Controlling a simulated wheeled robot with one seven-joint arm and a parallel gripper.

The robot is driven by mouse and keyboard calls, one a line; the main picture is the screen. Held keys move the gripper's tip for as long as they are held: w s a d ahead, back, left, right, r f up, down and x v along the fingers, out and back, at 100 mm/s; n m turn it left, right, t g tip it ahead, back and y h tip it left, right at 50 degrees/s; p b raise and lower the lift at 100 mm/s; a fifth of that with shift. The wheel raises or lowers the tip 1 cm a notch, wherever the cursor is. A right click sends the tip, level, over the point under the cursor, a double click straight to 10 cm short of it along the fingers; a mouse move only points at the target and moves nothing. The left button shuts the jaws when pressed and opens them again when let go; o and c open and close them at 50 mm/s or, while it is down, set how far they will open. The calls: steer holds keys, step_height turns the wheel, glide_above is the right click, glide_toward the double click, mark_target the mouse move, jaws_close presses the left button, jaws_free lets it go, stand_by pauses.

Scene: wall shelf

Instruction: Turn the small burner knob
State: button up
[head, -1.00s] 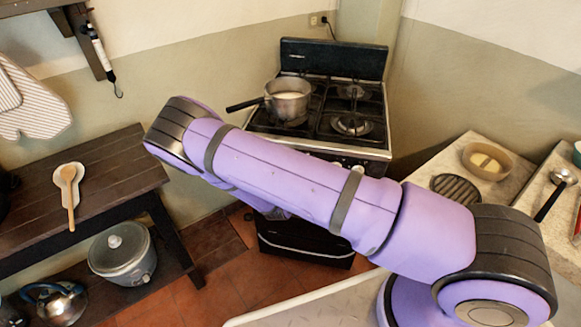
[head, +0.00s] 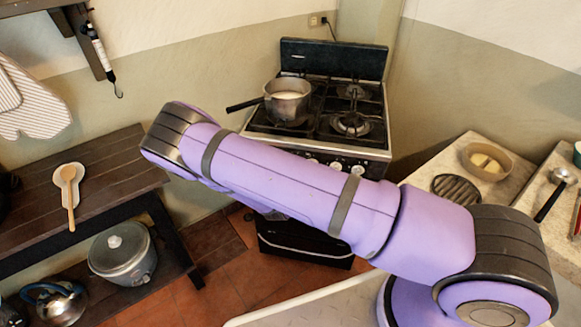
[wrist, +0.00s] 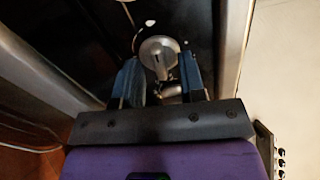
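The stove's front panel shows several light round knobs (head: 335,165) just above my arm in the head view; I cannot tell there which is the small burner's. In the wrist view a round silver knob (wrist: 160,52) with a raised grip sits on a dark, shiny surface. My gripper (wrist: 162,80) has its two blue fingers apart, one on each side of the knob's lower part. I cannot tell whether either finger touches it. My gripper is hidden behind my arm in the head view.
The stove (head: 383,147) carries a pot (head: 287,108) on its left burner, with its handle pointing left. A wooden table (head: 105,165) stands left and a stone counter (head: 420,178) right. A pale surface edge (head: 300,308) lies below my arm.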

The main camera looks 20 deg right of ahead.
steer(key=v, duration=1)
steer(key=shift+s+a, duration=0.2)
steer(key=shift+s, duration=0.15)
jaws_close()
stand_by(1.5)
